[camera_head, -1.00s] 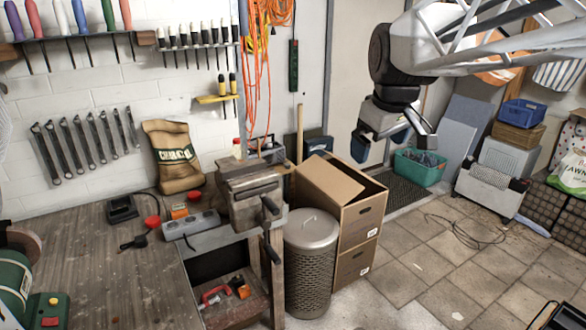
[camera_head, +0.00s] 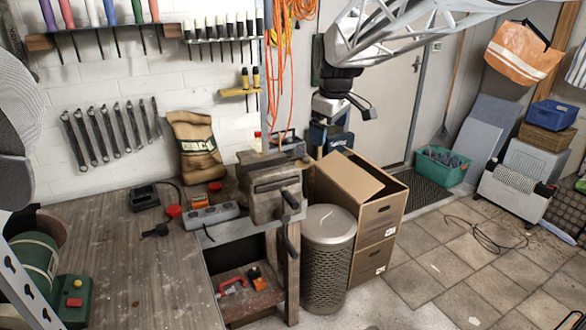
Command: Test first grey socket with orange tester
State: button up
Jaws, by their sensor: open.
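A grey power strip with sockets (camera_head: 212,215) lies on the wooden bench, left of the vise. A small orange object (camera_head: 199,200), which looks like the tester, lies just behind the strip; its details are too small to tell. My gripper (camera_head: 343,120) is open and seems empty. It hangs in the air above and to the right of the vise, near the back wall, well apart from the strip and the orange object. Its left finger is hard to make out against the dark blue things behind it.
The vise (camera_head: 272,190) stands at the bench's right edge, between my gripper and the strip. Red round items (camera_head: 173,211), a black charger (camera_head: 144,197) and a charcoal sack (camera_head: 195,146) are near the strip. A bin (camera_head: 328,255) and cardboard boxes (camera_head: 365,215) stand right of the bench.

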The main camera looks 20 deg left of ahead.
jog(key=w+a+f+n, duration=0.3)
jog(key=w+a+f, duration=0.1)
jog(key=a, duration=0.7)
jog(key=n+g+h, duration=0.1)
jog(key=n+g, duration=0.1)
jog(key=n, duration=0.6)
send_over(199, 199)
jog(key=f, duration=2.3)
jog(key=shift+w+d+f, duration=0.15)
jog(key=shift+d+f, duration=0.05)
jog(key=shift+d, duration=0.15)
jog(key=shift+a+f+n, duration=0.3)
jog(key=shift+a, duration=0.05)
jog(key=shift+f, duration=0.15)
jog(key=shift+f, duration=1.15)
jog(key=shift+f, duration=0.1)
